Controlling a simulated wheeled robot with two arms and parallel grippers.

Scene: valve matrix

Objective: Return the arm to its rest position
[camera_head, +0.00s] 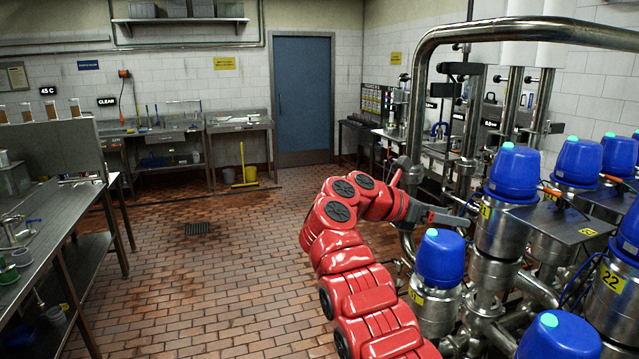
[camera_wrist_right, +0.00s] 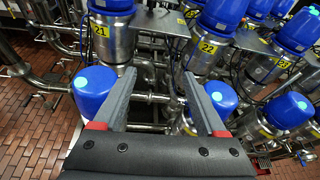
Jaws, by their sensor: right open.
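My right arm (camera_head: 345,235) is red and reaches up from the bottom of the head view, bent toward the valves on the right. My right gripper (camera_head: 432,192) is near the blue-capped valves. In the right wrist view the right gripper (camera_wrist_right: 150,90) is open, with its two grey fingers spread and nothing between them. Beyond the fingers are the valve labelled 21 (camera_wrist_right: 112,35) and the valve labelled 22 (camera_wrist_right: 213,40). A blue cap (camera_wrist_right: 92,90) shows beside the left finger and another (camera_wrist_right: 220,98) beside the right finger. My left gripper is not in view.
A valve with a blue cap (camera_head: 440,258) stands just below my right gripper. A thick steel pipe (camera_head: 420,90) arches above and behind it. A steel table (camera_head: 60,215) stands on the left. The tiled floor (camera_head: 220,270) between is clear.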

